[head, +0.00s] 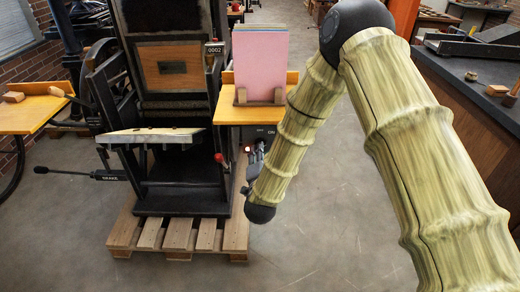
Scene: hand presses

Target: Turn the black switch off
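The black switch box (264,132) is on the right side of the hand press, just under the yellow side shelf. It has small pale marks, one reading ON at its right. The switch lever itself cannot be made out; my gripper and arm cover the lower part of the box. My gripper (256,157) is small and dark in the head view, right in front of the lower box. Whether it touches the switch, and whether its fingers are open or shut, cannot be told.
The black press stands on a wooden pallet (122,240). A red-knobbed lever (219,158) is close left of my gripper. Pink sheets (260,65) stand on the yellow shelf (228,113). A brake handle (80,174) sticks out left. A dark counter (470,95) is at right. The front floor is clear.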

